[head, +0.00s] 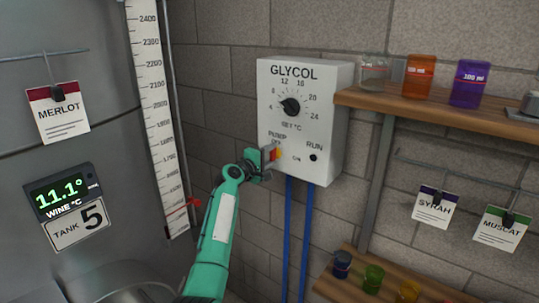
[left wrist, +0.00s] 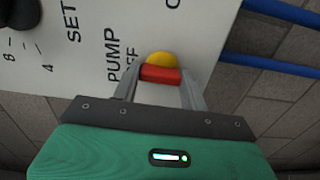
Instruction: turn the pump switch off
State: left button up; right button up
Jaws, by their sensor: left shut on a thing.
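The pump switch sits low on the front of the white GLYCOL box (head: 328,95), under the label PUMP. It has a yellow base (left wrist: 162,59) and a red handle (left wrist: 160,74). My left gripper (head: 271,155) reaches in from below left and is shut on the red handle, which lies between its two fingers in the left wrist view (left wrist: 161,86). The OFF label beside the switch is partly covered by my gripper. I cannot tell which way the switch is set. My right gripper is not in view.
A temperature dial (head: 290,106) sits above the switch, and a dark RUN lamp (head: 313,157) to its right. Blue pipes (head: 304,235) run down below the box. A steel tank (head: 100,180) stands left, wooden shelves (head: 440,110) with coloured beakers right.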

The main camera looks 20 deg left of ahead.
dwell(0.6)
pick_arm(q)
jog(key=o, duration=1)
jog(key=shift+s, duration=0.1)
jog(key=b+v, duration=0.4)
jog(key=v, duration=0.9)
jog(key=shift+s+a, duration=0.15)
jog(key=shift+s, duration=0.15)
jog(key=shift+f, duration=0.1)
